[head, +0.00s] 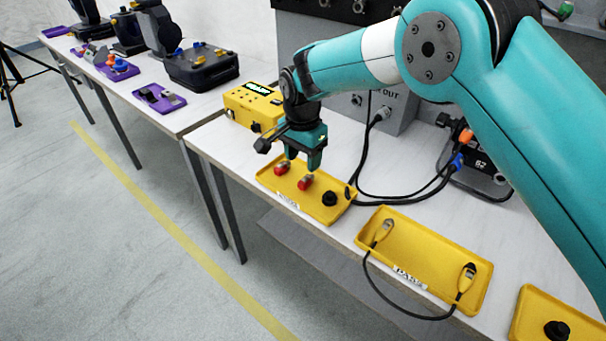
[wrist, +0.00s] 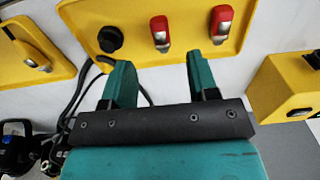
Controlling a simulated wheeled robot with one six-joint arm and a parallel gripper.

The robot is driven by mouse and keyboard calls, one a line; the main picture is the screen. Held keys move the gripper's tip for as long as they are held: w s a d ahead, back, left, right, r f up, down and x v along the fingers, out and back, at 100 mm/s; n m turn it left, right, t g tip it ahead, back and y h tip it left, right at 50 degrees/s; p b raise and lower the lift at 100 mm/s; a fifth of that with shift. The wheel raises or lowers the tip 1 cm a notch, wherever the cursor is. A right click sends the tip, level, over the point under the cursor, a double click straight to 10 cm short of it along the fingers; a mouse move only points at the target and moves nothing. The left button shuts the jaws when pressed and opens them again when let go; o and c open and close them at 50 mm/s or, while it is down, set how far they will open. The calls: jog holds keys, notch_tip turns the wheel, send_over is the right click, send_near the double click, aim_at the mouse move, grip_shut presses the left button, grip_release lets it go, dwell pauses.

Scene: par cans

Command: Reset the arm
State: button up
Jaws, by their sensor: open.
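My gripper (head: 301,160) hangs pointing down above a yellow tray (head: 318,211) on the white table. In the wrist view my gripper (wrist: 163,74) shows two teal fingers spread apart, with nothing between them. Two red-and-metal connectors lie in the tray, a left one (head: 281,168) and a right one (head: 305,182). They also show in the wrist view, one (wrist: 159,32) ahead of the gap between the fingers and one (wrist: 220,23) ahead of the right finger. A black round connector (head: 329,198) sits at the tray's right end. No contact with the fingers is visible.
A second yellow tray (head: 427,250) holds a black cable's two ends; the cable droops over the table edge. A yellow tester box (head: 253,105) stands left of my gripper. Black cables (head: 395,199) cross the table behind the trays. Another yellow tray (head: 565,318) lies at lower right.

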notch_tip(320, 180, up, 10)
jog(key=s+d+r+n, duration=0.4)
jog(key=d+r, duration=0.3)
jog(key=s+d+r+n+y, duration=0.1)
jog(key=s+d+n, duration=0.4)
jog(key=s, duration=0.8)
jog(key=s+d+n+y, duration=0.3)
jog(key=s+d+n, duration=0.2)
jog(key=s, duration=0.8)
jog(key=d, duration=0.3)
jog(key=shift+s+r+b, duration=0.3)
jog(key=shift+r, duration=0.1)
